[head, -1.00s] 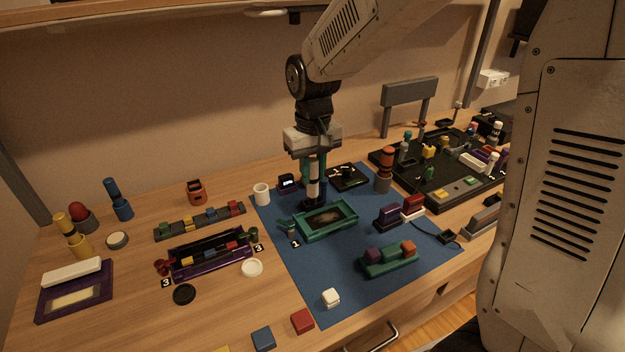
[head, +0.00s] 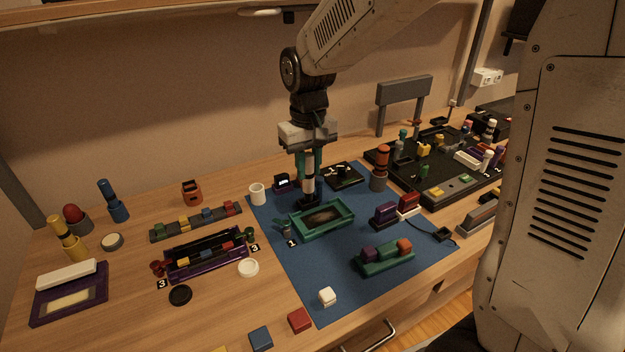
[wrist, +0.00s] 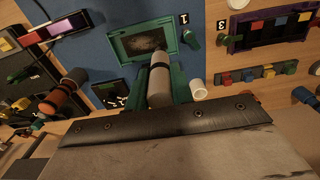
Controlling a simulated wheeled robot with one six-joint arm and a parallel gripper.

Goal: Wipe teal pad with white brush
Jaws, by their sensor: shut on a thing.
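The teal pad (head: 349,210) is a shallow green-teal frame with a dark, smudged middle, lying on the blue mat. It also shows in the wrist view (wrist: 119,47), beyond the brush. The white brush (head: 308,184) has a white handle with dark bands and a black foot, and stands roughly upright. My gripper (head: 308,172) is shut on its handle, with a green finger on either side. In the wrist view, my gripper (wrist: 158,88) holds the brush (wrist: 159,80). The brush foot is by the pad's back-left edge; I cannot tell whether it touches anything.
A small black tray (head: 345,176) and an orange-and-grey post (head: 380,168) stand behind and right of the pad. A white cup (head: 257,194) is to the left. A green holder with blocks (head: 384,262) lies in front. The blue mat (head: 300,270) has free room at front left.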

